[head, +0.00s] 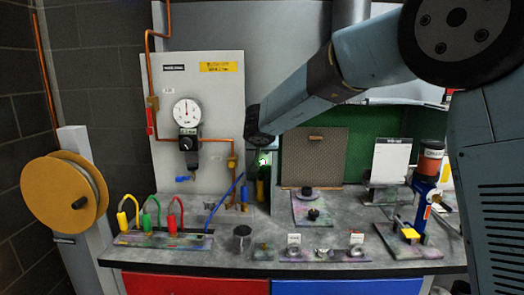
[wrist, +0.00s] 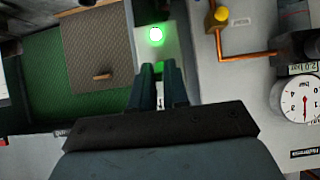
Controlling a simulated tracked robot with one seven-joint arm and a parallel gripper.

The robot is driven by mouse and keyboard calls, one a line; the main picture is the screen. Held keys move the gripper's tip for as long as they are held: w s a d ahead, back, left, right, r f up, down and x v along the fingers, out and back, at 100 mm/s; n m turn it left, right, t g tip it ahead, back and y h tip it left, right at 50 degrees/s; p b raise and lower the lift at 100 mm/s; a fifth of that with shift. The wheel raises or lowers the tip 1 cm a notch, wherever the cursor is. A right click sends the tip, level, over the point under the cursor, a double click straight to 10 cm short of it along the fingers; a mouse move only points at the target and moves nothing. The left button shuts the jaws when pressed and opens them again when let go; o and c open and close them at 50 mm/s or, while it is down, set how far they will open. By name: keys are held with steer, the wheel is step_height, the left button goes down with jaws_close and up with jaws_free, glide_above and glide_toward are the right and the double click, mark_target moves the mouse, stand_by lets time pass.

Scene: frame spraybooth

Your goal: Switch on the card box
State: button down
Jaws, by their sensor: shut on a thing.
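The card box is a narrow pale-grey unit on the back wall with a round green lamp glowing brightly; the lamp (head: 263,160) shows beside my gripper in the head view, and it also shows in the wrist view (wrist: 156,35). My gripper (head: 262,185) is up against the box, just below the lamp in the head view. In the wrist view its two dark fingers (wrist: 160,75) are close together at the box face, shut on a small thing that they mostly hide. I cannot make out its shape; a green glint shows between the fingers.
A grey panel (head: 230,90) with a pressure gauge (head: 187,111) and copper pipe stands left of my arm. A brown pegboard (head: 315,157) is to the right. Small parts and a metal cup (head: 242,238) stand along the bench (head: 210,262).

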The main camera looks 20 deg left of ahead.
steer(key=shift+r, duration=0.1)
steer(key=c, duration=1.1)
jaws_free()
steer(key=v, duration=1.3)
steer(key=shift+s+r, duration=0.1)
steer(key=shift+s, duration=0.2)
